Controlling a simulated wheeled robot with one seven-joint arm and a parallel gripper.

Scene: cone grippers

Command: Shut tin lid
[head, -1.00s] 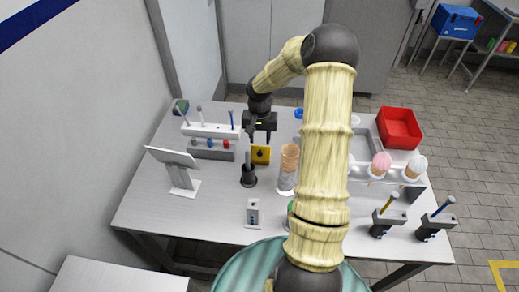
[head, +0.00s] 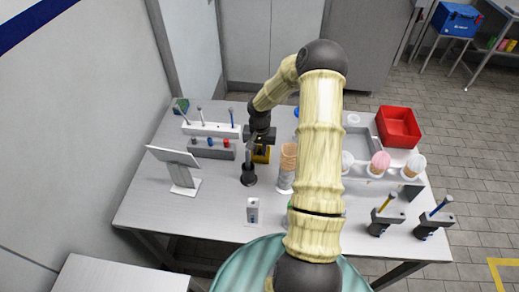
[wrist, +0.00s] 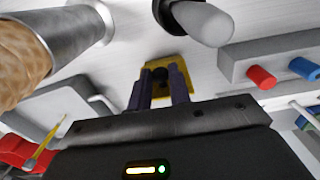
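The yellow tin (head: 261,157) stands on the table behind the black stand, partly covered by my gripper (head: 260,145) in the head view. In the wrist view its yellow face (wrist: 182,72) lies just beyond my fingertips, with a dark round knob (wrist: 160,75) on it. My gripper (wrist: 160,82) has its two dark fingers apart, with the knob showing in the gap between them. I cannot tell whether the fingers touch the knob or the yellow face. The lid's exact angle is hidden.
A black stand with a grey rod (head: 248,172) is close in front of the tin.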

